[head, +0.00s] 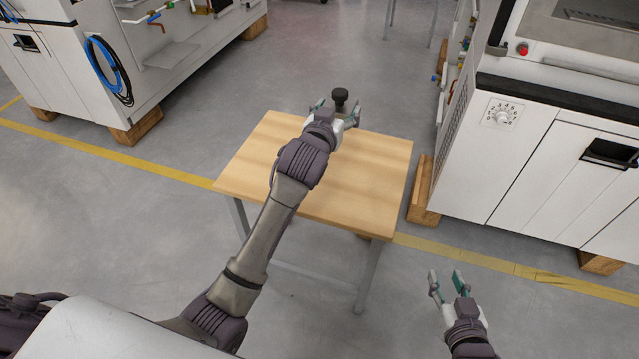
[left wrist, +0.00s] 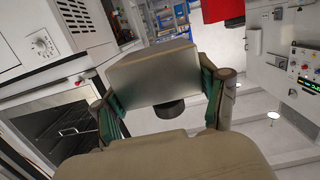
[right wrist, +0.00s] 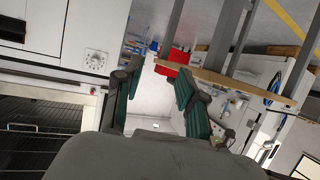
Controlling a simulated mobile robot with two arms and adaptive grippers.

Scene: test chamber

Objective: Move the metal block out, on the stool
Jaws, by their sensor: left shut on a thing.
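The metal block (left wrist: 150,78) is a flat grey block with a black round knob (left wrist: 170,109), held between the fingers of my left gripper (head: 338,111) in the left wrist view. In the head view the black knob (head: 340,97) shows at the fingertips; the block itself is mostly hidden by the gripper. The left gripper is over the far part of the stool (head: 365,165), which has a wooden top and grey metal legs. Whether the block touches the stool is hidden. My right gripper (head: 448,284) is open and empty, low to the right of the stool.
A white machine (head: 530,150) with a dial stands right of the stool on wooden blocks. Another white machine (head: 140,70) with a blue hose (head: 105,68) stands at the back left. A yellow line (head: 130,160) crosses the floor. The stool top is otherwise bare.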

